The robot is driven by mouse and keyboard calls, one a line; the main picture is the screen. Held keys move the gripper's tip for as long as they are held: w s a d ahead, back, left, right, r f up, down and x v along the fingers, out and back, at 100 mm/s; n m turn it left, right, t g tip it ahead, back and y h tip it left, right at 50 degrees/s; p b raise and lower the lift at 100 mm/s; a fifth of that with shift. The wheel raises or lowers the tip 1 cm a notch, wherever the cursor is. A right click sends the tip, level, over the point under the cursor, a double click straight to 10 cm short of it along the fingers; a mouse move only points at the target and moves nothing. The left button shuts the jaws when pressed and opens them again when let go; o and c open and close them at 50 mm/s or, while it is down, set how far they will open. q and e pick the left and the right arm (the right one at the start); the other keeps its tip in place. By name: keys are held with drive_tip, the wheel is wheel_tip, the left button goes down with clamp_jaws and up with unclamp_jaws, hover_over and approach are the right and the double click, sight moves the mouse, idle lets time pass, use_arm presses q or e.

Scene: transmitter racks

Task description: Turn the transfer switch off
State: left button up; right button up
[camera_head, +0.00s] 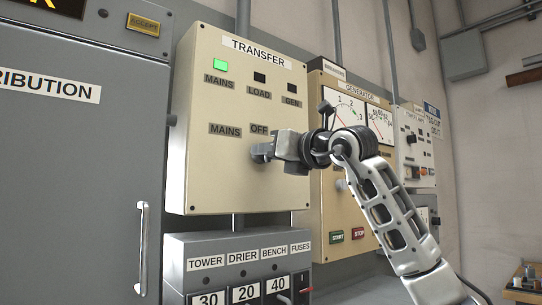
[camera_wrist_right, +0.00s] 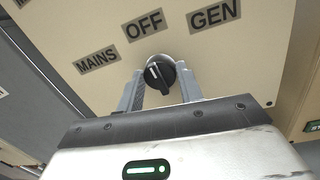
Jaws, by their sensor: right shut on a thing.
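The transfer switch is a round black knob (camera_wrist_right: 158,73) with a pale pointer mark, on the cream TRANSFER panel (camera_head: 215,165). In the right wrist view the labels MAINS, OFF (camera_wrist_right: 143,25) and GEN arc above it. The pale mark appears to point up, roughly toward OFF, but the exact angle is hard to read. My right gripper (camera_head: 262,152) is at the panel just below the OFF label, its fingers on either side of the knob and shut on it. In the head view the gripper hides the knob and the GEN label. My left gripper is not in view.
The green MAINS lamp (camera_head: 220,65) is lit; the LOAD and GEN lamps look dark. A GENERATOR panel (camera_head: 315,200) with gauges stands to the right, behind my right arm. A fuse box (camera_head: 225,265) sits below, and a grey distribution cabinet (camera_head: 75,170) stands left.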

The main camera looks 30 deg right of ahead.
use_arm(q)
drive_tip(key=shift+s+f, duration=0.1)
use_arm(e)
drive_tip(key=shift+m, duration=0.6)
drive_tip(key=o, duration=1)
drive_tip(key=shift+s, duration=0.1)
use_arm(q)
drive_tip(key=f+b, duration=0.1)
drive_tip(key=b, duration=0.2)
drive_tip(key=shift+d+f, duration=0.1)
use_arm(e)
drive_tip(key=s+d+f, duration=0.1)
drive_tip(key=s+d, duration=0.1)
drive_tip(key=s, duration=1.3)
drive_tip(key=shift+s, duration=0.35)
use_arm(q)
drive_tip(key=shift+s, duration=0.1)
use_arm(e)
drive_tip(key=shift+f, duration=0.15)
